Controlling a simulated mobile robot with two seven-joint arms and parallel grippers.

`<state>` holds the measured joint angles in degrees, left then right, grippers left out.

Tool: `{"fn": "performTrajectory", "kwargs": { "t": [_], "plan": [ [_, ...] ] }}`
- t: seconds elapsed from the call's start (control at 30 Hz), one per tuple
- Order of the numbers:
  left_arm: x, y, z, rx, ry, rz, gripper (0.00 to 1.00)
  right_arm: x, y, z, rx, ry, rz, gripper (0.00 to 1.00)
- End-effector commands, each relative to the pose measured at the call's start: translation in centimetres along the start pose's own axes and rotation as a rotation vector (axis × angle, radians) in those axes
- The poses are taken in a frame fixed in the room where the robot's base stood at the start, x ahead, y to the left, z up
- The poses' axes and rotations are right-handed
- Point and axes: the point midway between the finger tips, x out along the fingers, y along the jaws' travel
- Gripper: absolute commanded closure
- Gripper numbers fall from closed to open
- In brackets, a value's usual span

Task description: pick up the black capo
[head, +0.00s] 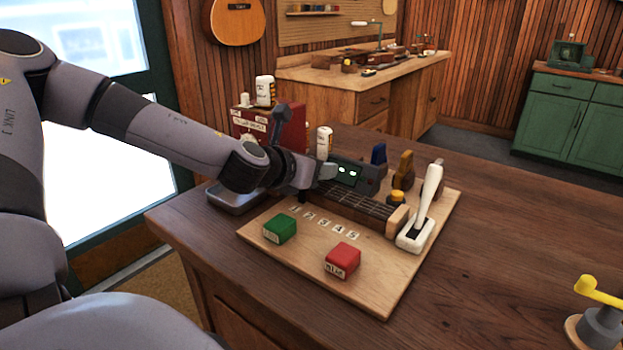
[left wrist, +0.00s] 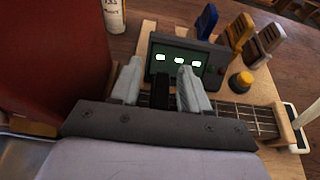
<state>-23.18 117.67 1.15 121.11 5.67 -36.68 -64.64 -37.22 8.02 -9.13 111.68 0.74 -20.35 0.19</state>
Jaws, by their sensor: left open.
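The black capo (left wrist: 163,95) shows in the left wrist view as a dark upright piece between the two grey fingers, by the fretboard (left wrist: 245,118). In the head view only a small dark part shows under my gripper, and I cannot be sure it is the capo. My left gripper (left wrist: 159,74) is open, one finger on each side of the capo; whether they touch it I cannot tell. In the head view my left gripper (head: 322,173) is low over the left end of the fretboard (head: 362,205). My right gripper is not in view.
Behind the fretboard stand a dark box with lit windows (head: 347,171), a blue clip (head: 379,154) and a gold clip (head: 402,166). A white lever (head: 428,198) is at the right. Green (head: 280,228) and red (head: 343,260) blocks sit in front. A red box (head: 285,127) stands behind my wrist.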

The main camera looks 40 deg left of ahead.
Motion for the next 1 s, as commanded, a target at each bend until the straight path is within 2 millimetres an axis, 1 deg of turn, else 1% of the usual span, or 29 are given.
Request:
{"fn": "performTrajectory", "kwargs": {
  "t": [0.27,0.3,0.37,0.4,0.43,0.8,1.0],
  "plan": [
    [0.2,0.0,0.0,-0.001,0.0,-0.001,0.54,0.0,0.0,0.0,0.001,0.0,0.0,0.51],
    [0.2,0.0,0.0,-0.001,0.0,-0.001,0.57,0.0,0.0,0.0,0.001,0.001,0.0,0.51],
    [0.2,0.0,0.0,0.0,0.0,-0.001,0.77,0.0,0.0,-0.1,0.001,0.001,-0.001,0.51],
    [0.2,0.0,0.0,0.0,0.0,-0.001,0.9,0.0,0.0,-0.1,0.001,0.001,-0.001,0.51],
    [0.2,0.0,0.0,0.0,0.0,-0.001,1.0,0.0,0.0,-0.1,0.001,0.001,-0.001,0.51],
    [0.1,0.0,0.2,0.0,-0.001,-0.001,1.0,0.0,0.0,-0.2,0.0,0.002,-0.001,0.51],
    [-0.3,-0.1,1.3,0.003,-0.002,-0.001,1.0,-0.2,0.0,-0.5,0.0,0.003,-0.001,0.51]
  ]
}}
